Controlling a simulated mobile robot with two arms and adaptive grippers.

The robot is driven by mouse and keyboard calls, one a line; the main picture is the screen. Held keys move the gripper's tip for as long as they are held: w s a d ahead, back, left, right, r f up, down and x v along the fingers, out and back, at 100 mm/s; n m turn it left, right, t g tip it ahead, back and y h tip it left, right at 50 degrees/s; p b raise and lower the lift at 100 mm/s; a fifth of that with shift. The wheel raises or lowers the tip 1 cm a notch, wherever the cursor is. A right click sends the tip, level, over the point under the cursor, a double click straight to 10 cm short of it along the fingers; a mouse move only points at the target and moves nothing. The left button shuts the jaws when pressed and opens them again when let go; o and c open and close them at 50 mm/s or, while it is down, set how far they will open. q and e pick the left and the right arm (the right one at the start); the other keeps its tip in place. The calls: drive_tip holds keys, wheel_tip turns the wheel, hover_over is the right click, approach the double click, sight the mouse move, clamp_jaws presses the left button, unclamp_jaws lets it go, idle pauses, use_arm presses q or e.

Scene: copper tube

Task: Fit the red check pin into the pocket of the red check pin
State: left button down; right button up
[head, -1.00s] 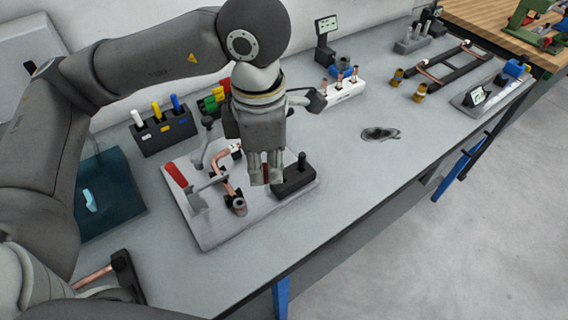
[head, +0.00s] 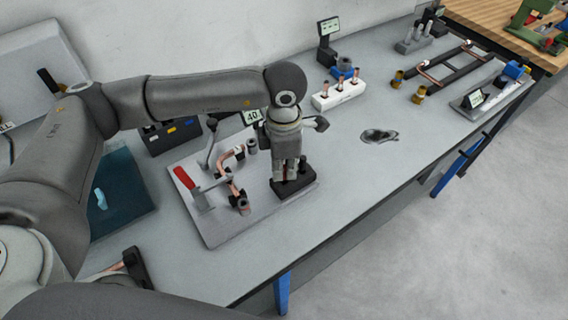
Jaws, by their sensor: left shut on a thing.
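My left gripper (head: 289,174) points down over the black block (head: 293,190) at the right side of the light grey fixture plate (head: 215,235). Its fingers are close together and shut on a slim thing. I take this for the red check pin, since red showed between the fingers a second ago; now the fingers hide it. The fingertips are at or just above the block's top; I cannot tell if they touch. A dark knob (head: 303,165) stands on the block just right of the fingers. The pocket cannot be made out. My right gripper is not in view.
On the plate, left of the gripper, are a bent copper tube (head: 234,186) and a clamp with a red handle (head: 184,177). A black rack (head: 172,137) stands behind, partly covered by my arm. The bench right of the plate is clear up to a grey patch (head: 379,136).

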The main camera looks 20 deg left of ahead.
use_arm(q)
drive_tip(key=shift+f+b, duration=0.25)
drive_tip(key=shift+b, duration=0.1)
drive_tip(key=c, duration=1.5)
unclamp_jaws()
drive_tip(key=shift+r, duration=0.1)
drive_tip(key=shift+c, duration=0.2)
drive_tip(key=shift+r, duration=0.1)
